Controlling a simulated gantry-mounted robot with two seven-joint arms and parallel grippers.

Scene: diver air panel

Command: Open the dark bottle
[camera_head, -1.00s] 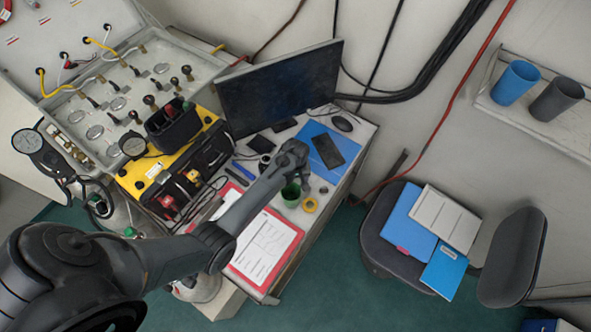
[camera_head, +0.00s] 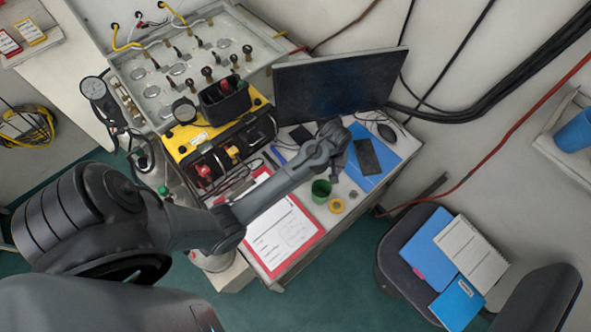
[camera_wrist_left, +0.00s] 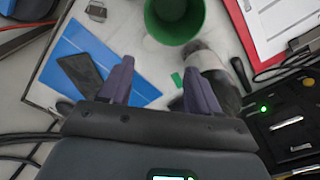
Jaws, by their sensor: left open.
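My left gripper (camera_head: 337,158) hangs over the desk by the monitor, its jaws pointing down. In the left wrist view the left gripper (camera_wrist_left: 158,70) is open and empty, with its two purple-grey fingers apart. A dark bottle-like object with a paler grey top (camera_wrist_left: 212,62) shows there just beyond and right of the right finger, which partly covers it. I cannot tell whether they touch. In the head view my arm seems to hide this object. My right gripper is not in view.
A green cup (camera_head: 321,190) stands close to the gripper, with a yellow tape roll (camera_head: 337,205) beside it. A phone (camera_head: 367,156) lies on a blue folder (camera_head: 386,150). The monitor (camera_head: 338,85) stands behind. A red clipboard (camera_head: 318,238) lies at the front.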

